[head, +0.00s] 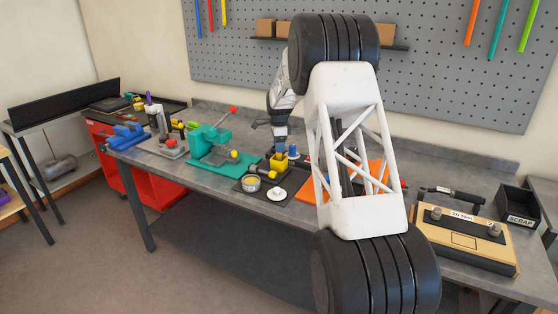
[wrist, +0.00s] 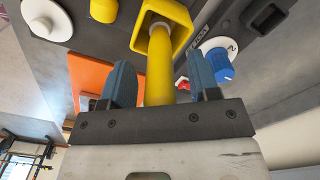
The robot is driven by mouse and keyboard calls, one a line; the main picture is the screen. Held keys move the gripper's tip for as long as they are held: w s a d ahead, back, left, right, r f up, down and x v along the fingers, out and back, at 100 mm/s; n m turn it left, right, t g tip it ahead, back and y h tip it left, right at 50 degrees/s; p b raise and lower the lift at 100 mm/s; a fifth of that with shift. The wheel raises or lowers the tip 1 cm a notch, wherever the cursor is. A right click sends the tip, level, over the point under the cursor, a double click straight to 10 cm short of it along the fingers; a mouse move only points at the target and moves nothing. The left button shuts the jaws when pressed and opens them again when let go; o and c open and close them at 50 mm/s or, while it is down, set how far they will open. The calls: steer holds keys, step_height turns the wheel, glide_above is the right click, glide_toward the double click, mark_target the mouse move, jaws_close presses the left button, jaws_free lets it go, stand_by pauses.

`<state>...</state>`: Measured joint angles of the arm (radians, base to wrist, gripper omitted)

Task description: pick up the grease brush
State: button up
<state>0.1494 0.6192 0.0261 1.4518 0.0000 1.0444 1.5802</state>
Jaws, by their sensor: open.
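The grease brush (wrist: 158,88) shows in the wrist view as a thick yellow handle with a grey collar, standing in a square yellow holder (wrist: 181,38). The holder also shows in the head view (head: 278,162), on the dark mat below my gripper. My gripper (wrist: 162,82) is open, with one blue-grey finger on each side of the yellow handle. I cannot tell whether either finger touches it. In the head view my gripper (head: 278,137) is just above the holder, and the brush cannot be made out there. The brush's lower end is hidden in the holder.
A blue knob (wrist: 219,66) on a white disc is close to my right finger in the wrist view. A white dish (head: 276,194) and a tin (head: 250,184) are in front of the holder. A teal press (head: 211,145) stands to the left, an orange mat (head: 312,188) to the right.

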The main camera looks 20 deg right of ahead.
steer(key=shift+c, duration=0.2)
jaws_close()
steer(key=shift+r, duration=0.1)
steer(key=shift+r, duration=4.95)
